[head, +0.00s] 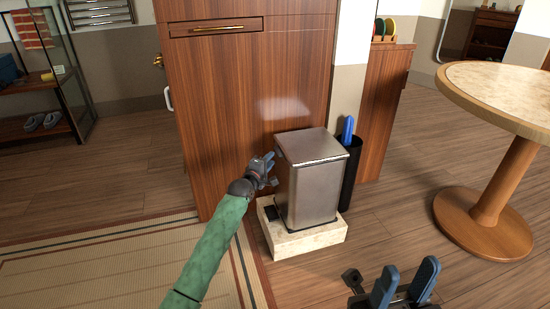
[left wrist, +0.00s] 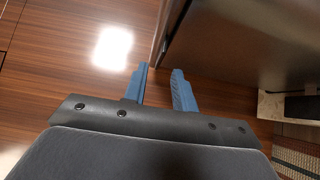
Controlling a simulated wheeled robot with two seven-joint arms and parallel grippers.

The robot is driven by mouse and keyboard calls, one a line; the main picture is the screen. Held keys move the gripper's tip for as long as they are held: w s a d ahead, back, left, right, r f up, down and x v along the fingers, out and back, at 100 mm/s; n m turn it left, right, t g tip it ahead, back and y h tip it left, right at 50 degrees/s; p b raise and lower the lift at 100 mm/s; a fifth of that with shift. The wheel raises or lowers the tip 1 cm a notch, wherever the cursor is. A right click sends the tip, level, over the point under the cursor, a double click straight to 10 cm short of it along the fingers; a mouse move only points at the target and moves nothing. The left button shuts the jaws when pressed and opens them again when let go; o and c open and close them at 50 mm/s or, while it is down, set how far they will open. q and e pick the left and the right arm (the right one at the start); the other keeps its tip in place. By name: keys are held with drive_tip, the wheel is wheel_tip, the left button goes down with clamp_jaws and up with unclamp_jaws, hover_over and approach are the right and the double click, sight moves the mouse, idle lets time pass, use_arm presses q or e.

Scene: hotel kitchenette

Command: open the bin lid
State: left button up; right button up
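The bin (head: 308,190) is a brushed-metal box standing upright on a low pale stone base. Its flat lid (head: 312,146) is down. A dark pedal (head: 270,211) shows at its lower left. My left gripper (head: 270,163) is at the bin's upper left side, close to the lid's edge; contact cannot be told. In the left wrist view its blue fingers (left wrist: 160,72) are apart with nothing visible between them, and the bin's metal side (left wrist: 235,45) is just beyond, at upper right. My right gripper (head: 405,283) is open and empty at the lower right, away from the bin.
A wooden cabinet (head: 245,90) rises directly behind the bin. A dark holder (head: 349,175) with a blue item stands at the bin's right. A round table (head: 500,95) is at the right. A woven rug (head: 120,270) lies at lower left. The floor between bin and table is clear.

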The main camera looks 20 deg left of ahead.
use_arm(q)
drive_tip(key=shift+w+d+b, duration=0.2)
drive_tip(key=shift+w+b, duration=0.15)
drive_tip(key=shift+w, duration=0.8)
drive_tip(key=shift+w+d+b, duration=0.2)
drive_tip(key=shift+w+b, duration=0.1)
drive_tip(key=shift+w, duration=0.8)
clamp_jaws()
